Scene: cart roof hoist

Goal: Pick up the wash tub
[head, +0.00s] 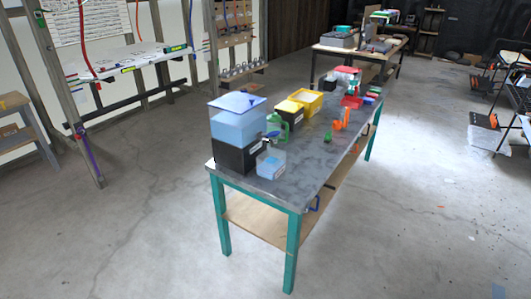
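No thing in the head view is clearly recognisable as the wash tub. On the near end of the workbench (300,180) a light-blue see-through container (236,128) with a flat lid sits on a black box (234,156). A yellow bin (309,99) stands farther back on the bench. I cannot tell whether any of these is the tub. My gripper is not in view.
Green (279,127) and orange (340,121) items stand mid-bench, with small coloured objects behind. A wooden lower shelf (255,220) joins the bench's teal legs. Wall shelving (120,60) stands left, another table (360,48) behind. The concrete floor (420,200) is open to the right and in front.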

